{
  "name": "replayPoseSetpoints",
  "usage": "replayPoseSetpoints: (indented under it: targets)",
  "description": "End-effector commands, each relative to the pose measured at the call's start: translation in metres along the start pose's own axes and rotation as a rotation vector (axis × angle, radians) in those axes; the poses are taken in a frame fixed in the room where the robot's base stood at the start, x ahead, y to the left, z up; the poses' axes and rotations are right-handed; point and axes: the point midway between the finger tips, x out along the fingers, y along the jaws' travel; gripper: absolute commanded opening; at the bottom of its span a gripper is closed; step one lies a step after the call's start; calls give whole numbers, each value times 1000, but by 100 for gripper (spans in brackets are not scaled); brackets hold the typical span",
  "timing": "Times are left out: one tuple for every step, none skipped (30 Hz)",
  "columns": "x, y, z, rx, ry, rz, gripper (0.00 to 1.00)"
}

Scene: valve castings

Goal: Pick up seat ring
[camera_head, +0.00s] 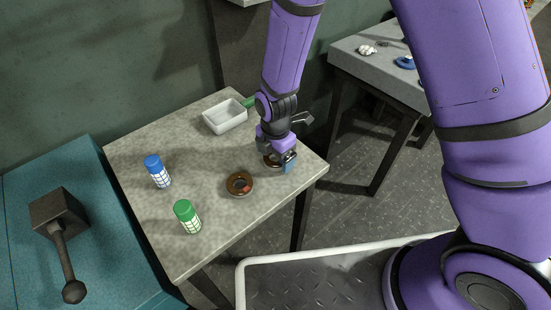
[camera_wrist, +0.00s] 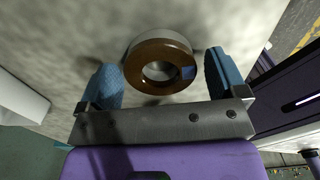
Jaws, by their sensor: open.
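A brown, glossy seat ring (camera_wrist: 142,75) with a blue patch on its right side lies flat on the grey speckled table (camera_head: 215,215). In the wrist view it sits between the two blue fingers of my gripper (camera_wrist: 161,60), with a gap on each side. In the head view my gripper (camera_head: 277,162) points down over this ring (camera_head: 271,163), near the table's right corner, and mostly hides it. The gripper is open and empty. A second brown ring (camera_head: 232,189) with a red patch lies to the left and nearer the front, clear of the gripper.
A white tray (camera_head: 224,118) with a green handle stands behind the gripper to the left. A blue-capped bottle (camera_head: 157,171) and a green-capped bottle (camera_head: 187,216) stand on the left part of the table. Another grey table (camera_head: 375,75) holds small parts at the back right.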

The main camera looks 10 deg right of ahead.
Motion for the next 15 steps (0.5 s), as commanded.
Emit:
replayPoseSetpoints:
  targets:
    - [3,0,0,0,0,0,91]
    - [4,0,0,-1,-1,0,91]
    - [4,0,0,-1,-1,1,91]
    - [4,0,0,0,-1,1,91]
    - [4,0,0,0,-1,1,91]
    - [4,0,0,0,-1,1,91]
    - [4,0,0,0,-1,1,91]
    - [4,0,0,0,-1,1,91]
    - [4,0,0,0,-1,1,88]
    - [4,0,0,0,-1,1,81]
    - [4,0,0,0,0,1,75]
    - [4,0,0,0,0,1,65]
    - [4,0,0,0,0,1,58]
    - [4,0,0,0,0,1,52]
    - [4,0,0,0,0,1,42]
